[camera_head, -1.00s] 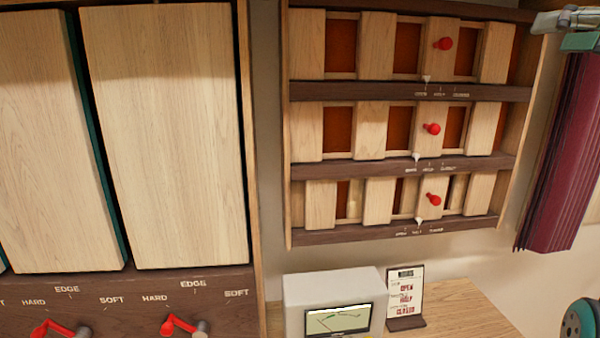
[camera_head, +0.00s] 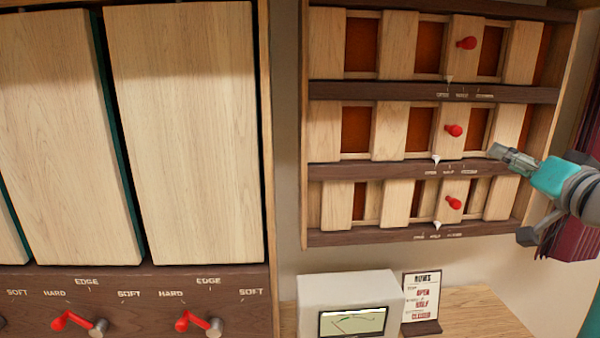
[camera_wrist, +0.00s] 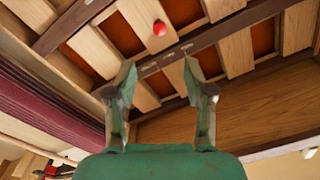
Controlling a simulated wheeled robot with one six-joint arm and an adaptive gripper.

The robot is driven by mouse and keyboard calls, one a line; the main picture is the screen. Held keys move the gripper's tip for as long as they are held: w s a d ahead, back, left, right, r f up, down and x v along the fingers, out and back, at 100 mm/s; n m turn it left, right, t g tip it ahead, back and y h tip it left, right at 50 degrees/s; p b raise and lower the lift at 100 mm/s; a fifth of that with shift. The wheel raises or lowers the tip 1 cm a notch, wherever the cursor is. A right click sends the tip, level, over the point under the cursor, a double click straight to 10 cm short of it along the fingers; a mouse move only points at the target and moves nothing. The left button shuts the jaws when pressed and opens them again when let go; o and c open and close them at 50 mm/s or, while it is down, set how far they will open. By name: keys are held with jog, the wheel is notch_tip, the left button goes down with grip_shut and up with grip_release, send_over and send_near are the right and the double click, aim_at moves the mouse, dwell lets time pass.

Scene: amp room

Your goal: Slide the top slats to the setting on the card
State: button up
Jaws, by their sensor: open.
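The wall unit holds three rows of pale wooden slats. The top slats (camera_head: 427,45) carry a red knob (camera_head: 466,42), and dark orange shows in the gaps. Their white pointer (camera_head: 449,79) sits just right of the first, leftmost mark, left of the middle one. The card (camera_head: 421,297) stands below and reads top open, middle half, bottom closed. My gripper (camera_head: 508,194) is open and empty, in front of the unit's right side, below and right of the top knob. In the wrist view my gripper (camera_wrist: 158,75) is apart from a red knob (camera_wrist: 160,28); its row is unclear.
The middle knob (camera_head: 453,130) and bottom knob (camera_head: 453,202) stick out on the lower rows. Maroon folds (camera_head: 573,240) hang at the right. A white meter box (camera_head: 347,294) stands beside the card. Large wooden panels (camera_head: 185,130) with red levers fill the left.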

jog(key=s+a+f+m+h, duration=0.1)
jog(key=s+a+f, duration=0.15)
jog(key=f, duration=0.85)
jog(key=s+a+f+g, duration=0.1)
jog(key=a+f, duration=0.2)
jog(key=f, duration=0.8)
jog(key=s+a+f+m+h, duration=0.1)
jog(key=s+a+f, duration=0.15)
jog(key=f, duration=0.95)
jog(key=s+a+f+n+g, duration=0.1)
jog(key=s+a+f, duration=0.4)
jog(key=s+f, duration=0.45)
jog(key=s+a+f+n+g, duration=0.15)
jog(key=s+a+f, duration=0.35)
jog(key=s, duration=0.7)
jog(key=s+a+n+y, duration=0.1)
jog(key=s+n, duration=0.3)
jog(key=s, duration=1.5)
jog(key=shift+a+r, duration=0.4)
jog(key=shift+a, duration=0.3)
